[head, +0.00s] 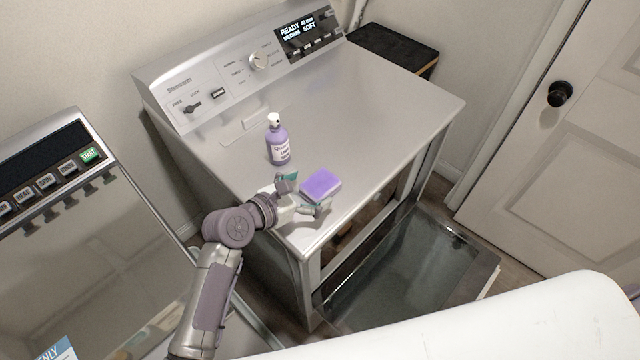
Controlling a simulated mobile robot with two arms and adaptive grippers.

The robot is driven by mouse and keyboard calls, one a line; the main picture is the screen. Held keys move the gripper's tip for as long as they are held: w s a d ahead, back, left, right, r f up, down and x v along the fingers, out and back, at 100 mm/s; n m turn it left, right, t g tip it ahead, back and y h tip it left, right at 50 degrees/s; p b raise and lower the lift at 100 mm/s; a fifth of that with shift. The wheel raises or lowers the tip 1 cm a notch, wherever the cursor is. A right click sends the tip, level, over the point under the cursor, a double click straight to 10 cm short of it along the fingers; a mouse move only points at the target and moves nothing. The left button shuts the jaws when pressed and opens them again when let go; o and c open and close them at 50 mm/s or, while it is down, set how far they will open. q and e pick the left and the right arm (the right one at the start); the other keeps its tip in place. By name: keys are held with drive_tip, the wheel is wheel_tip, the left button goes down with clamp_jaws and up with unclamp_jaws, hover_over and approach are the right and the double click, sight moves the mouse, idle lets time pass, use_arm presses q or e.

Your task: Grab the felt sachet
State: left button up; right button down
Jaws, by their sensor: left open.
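The felt sachet (321,184) is a small purple block lying on the top of the silver machine, near its front edge. My left gripper (303,192) is open, coming from the left with its fingers at the sachet's left end. One fingertip is beyond the sachet's far left corner and the other is by its near side. I cannot tell whether the fingers touch it. My right gripper is not in view.
A purple pump bottle (277,142) stands upright just behind the sachet. The machine's top (385,108) is clear to the right. Its glass front door (410,270) hangs open below. Another machine (95,250) stands at the left, and a white door (590,130) at the right.

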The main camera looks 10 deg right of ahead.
sight(316, 187)
use_arm(q)
drive_tip(key=shift+p+x, duration=0.3)
drive_tip(key=shift+x, duration=1.9)
drive_tip(key=shift+w+d, duration=0.1)
drive_tip(key=shift+d, duration=0.05)
drive_tip(key=shift+c, duration=2.1)
drive_tip(key=shift+f, duration=0.1)
drive_tip(key=c, duration=0.7)
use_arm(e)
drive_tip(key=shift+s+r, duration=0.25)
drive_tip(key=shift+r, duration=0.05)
